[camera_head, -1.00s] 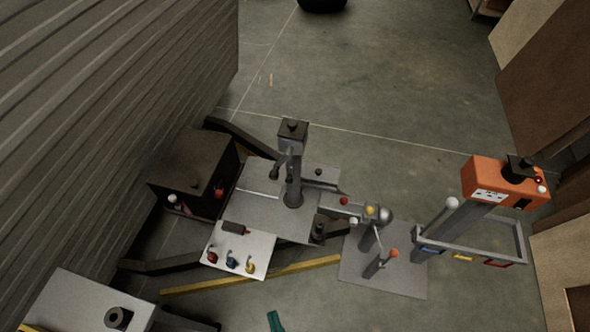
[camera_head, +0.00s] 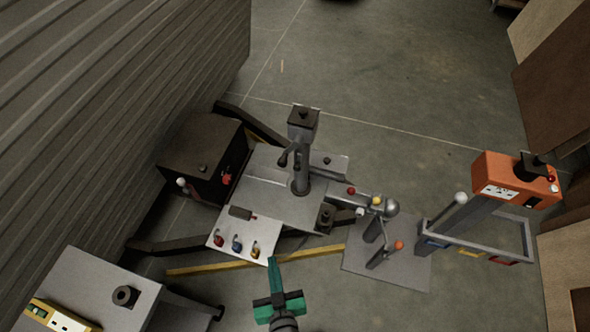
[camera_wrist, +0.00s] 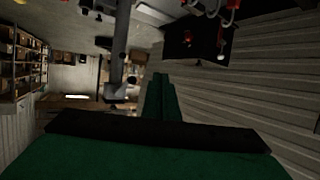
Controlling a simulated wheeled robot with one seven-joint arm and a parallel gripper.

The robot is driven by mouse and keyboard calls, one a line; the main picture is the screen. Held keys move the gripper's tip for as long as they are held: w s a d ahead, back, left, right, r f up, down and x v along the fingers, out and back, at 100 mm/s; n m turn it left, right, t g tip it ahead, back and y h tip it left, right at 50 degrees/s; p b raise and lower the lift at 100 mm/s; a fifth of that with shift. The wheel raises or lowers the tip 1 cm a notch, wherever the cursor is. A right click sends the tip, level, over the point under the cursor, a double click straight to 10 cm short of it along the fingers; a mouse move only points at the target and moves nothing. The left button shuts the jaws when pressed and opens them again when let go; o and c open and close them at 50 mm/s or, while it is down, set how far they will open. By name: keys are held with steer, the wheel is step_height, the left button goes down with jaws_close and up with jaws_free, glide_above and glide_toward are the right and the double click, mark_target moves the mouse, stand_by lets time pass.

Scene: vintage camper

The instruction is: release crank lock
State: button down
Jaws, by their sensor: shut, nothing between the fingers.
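A grey jack post (camera_head: 300,165) with a dark square cap (camera_head: 303,117) stands upright on the grey tongue plate (camera_head: 255,195). A short arm with a dark end juts from the post's left side; I cannot tell for sure which part is the crank lock. In the wrist view the post (camera_wrist: 120,45) shows left of my fingers. My green gripper (camera_head: 272,263) is at the bottom middle of the head view, below the tray of coloured pieces and apart from the post. Its fingers (camera_wrist: 158,78) are shut together and empty.
A dark box (camera_head: 200,155) stands left by the ribbed wall. A coupler with coloured knobs (camera_head: 385,207) and an orange-topped stand (camera_head: 500,182) are right. Open floor lies beyond.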

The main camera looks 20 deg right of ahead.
steer(key=w+d+m+h, duration=0.2)
steer(key=w+d, duration=0.1)
steer(key=w, duration=0.5)
steer(key=w+d+r+m+g+h, duration=0.1)
steer(key=w+d+m+h, duration=0.1)
steer(key=w, duration=0.6)
steer(key=w+d+r+m+h, duration=0.1)
steer(key=w+d+m+h, duration=0.1)
steer(key=w+d, duration=0.3)
steer(key=shift+w+d+r+h, duration=0.3)
steer(key=shift+w+h, duration=0.4)
steer(key=shift+w, duration=0.9)
glide_toward(299, 160)
steer(key=w+d+r, duration=0.2)
steer(key=w+r, duration=0.1)
steer(key=r, duration=0.1)
step_height(299, 160, down, 3)
steer(key=shift+w+d, duration=0.15)
steer(key=shift+f, duration=0.75)
